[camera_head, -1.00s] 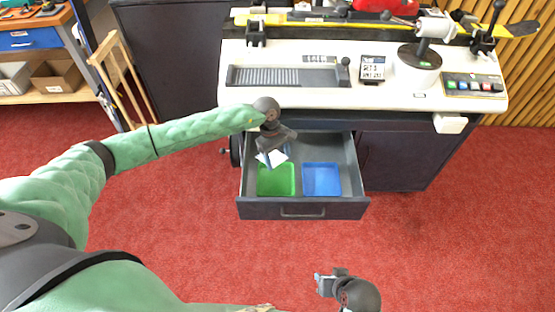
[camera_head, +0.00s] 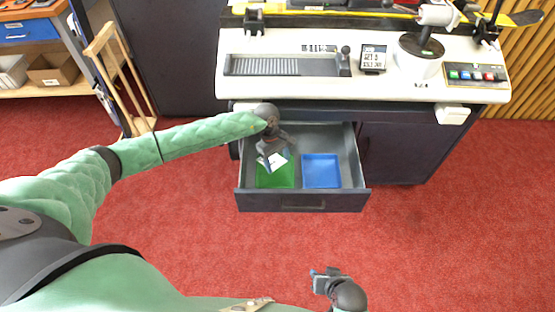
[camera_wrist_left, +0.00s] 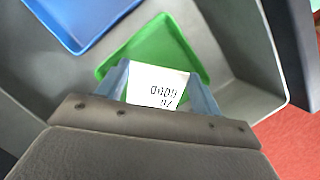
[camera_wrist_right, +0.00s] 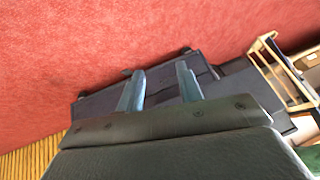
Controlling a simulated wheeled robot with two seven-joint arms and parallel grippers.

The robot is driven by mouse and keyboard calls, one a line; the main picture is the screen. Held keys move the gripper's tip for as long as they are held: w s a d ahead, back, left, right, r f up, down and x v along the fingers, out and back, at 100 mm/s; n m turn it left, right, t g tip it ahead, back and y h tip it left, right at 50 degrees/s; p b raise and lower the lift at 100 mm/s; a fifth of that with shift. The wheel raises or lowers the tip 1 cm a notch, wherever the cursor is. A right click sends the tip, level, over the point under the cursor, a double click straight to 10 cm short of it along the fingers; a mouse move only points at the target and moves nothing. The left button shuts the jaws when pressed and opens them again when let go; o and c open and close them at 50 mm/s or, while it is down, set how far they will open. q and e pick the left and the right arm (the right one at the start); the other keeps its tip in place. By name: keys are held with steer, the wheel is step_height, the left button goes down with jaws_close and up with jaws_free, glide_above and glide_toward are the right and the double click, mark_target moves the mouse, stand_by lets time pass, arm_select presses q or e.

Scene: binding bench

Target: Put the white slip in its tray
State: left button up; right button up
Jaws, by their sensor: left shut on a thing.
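The white slip (camera_wrist_left: 157,86) with printed characters is between the fingers of my left gripper (camera_wrist_left: 168,92), which is shut on it. In the head view the slip (camera_head: 275,162) and my left gripper (camera_head: 273,156) are over the green tray (camera_head: 275,180), on the left in the open drawer. The blue tray (camera_head: 322,171) lies to its right and is empty. The green tray (camera_wrist_left: 172,38) also shows behind the slip in the left wrist view. My right gripper (camera_wrist_right: 160,88) is open and empty, over the red floor, away from the drawer.
The drawer (camera_head: 345,200) stands pulled out under the white bench top (camera_head: 400,92), with its walls around both trays. A card display (camera_head: 373,58) and a button panel (camera_head: 476,74) sit on the bench. Red floor in front is clear.

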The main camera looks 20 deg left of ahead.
mark_target(277, 164)
arm_select(q)
step_height(277, 164, down, 3)
steer(key=shift+r+b, duration=0.1)
steer(key=shift+b, duration=1.05)
steer(key=shift+f+b, duration=0.4)
steer(key=shift+f, duration=0.1)
steer(key=c, duration=0.5)
steer(key=shift+f, duration=0.3)
arm_select(e)
step_height(277, 164, down, 15)
steer(key=s+t, duration=0.1)
steer(key=shift+s+f+t, duration=0.2)
steer(key=shift+s+t, duration=0.1)
arm_select(q)
steer(key=o, duration=1.5)
steer(key=shift+a, duration=0.1)
arm_select(e)
steer(key=shift+w+r, duration=0.15)
steer(key=shift+w, duration=0.05)
arm_select(q)
steer(key=shift+o, duration=1)
steer(key=shift+r, duration=0.1)
arm_select(e)
steer(key=shift+w, duration=0.15)
arm_select(q)
steer(key=shift+d, duration=0.2)
arm_select(e)
steer(key=shift+s, duration=0.35)
